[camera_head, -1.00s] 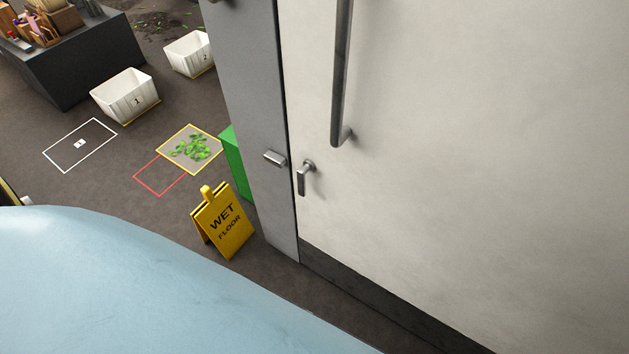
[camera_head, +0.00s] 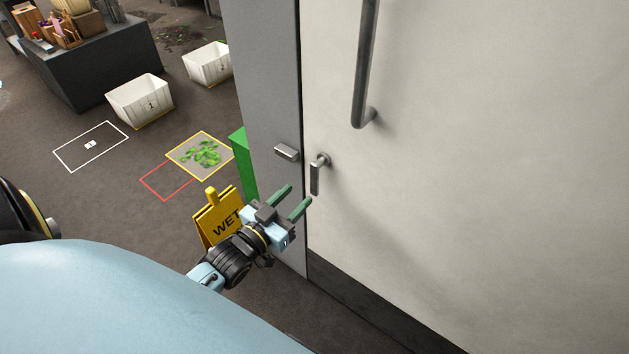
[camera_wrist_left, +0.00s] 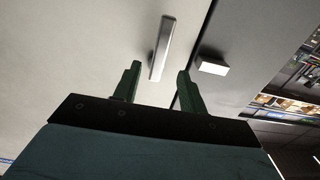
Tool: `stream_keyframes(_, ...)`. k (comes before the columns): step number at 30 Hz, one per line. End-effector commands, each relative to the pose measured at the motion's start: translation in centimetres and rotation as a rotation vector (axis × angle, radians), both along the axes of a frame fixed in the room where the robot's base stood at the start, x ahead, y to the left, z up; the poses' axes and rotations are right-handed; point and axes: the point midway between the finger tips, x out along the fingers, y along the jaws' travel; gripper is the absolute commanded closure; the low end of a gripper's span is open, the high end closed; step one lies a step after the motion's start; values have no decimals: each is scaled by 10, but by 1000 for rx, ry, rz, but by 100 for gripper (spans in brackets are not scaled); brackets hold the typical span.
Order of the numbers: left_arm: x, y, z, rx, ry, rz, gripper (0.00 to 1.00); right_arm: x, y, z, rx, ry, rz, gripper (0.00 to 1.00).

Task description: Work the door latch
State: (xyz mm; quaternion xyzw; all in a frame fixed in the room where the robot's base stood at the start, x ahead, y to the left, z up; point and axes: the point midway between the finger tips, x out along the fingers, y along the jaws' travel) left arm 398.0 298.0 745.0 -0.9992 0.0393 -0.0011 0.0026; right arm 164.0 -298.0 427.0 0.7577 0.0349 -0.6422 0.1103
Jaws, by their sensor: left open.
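The door latch (camera_head: 316,175) is a small metal lever hanging downward on the pale door (camera_head: 450,150), near its left edge. A metal catch block (camera_head: 286,152) sits on the grey frame to its left. My left gripper (camera_head: 297,196) is open and empty, just below and left of the lever in the head view. In the left wrist view the lever (camera_wrist_left: 161,48) shows beyond and between the two green fingers (camera_wrist_left: 157,82), apart from them. The catch block (camera_wrist_left: 212,66) lies right of the fingers there. My right gripper is in neither view.
A long vertical handle (camera_head: 365,70) stands out from the door above the latch. A yellow wet-floor sign (camera_head: 215,215) stands left of my gripper, partly hidden by it. A green box (camera_head: 243,165) is beside the grey frame (camera_head: 265,80). White bins (camera_head: 140,102) stand farther left.

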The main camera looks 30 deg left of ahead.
Motion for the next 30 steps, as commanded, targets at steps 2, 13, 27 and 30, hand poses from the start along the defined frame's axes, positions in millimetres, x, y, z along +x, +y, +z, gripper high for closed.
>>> stream_keyframes(2,20,-1,-1,1,-4,-1,58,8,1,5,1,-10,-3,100)
stream_keyframes(13,74,-6,-2,1,1,-1,58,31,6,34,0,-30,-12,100)
stream_keyframes(27,81,-6,-1,1,2,-1,67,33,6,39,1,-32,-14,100)
stream_keyframes(30,81,-7,-1,1,2,-1,80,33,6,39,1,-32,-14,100)
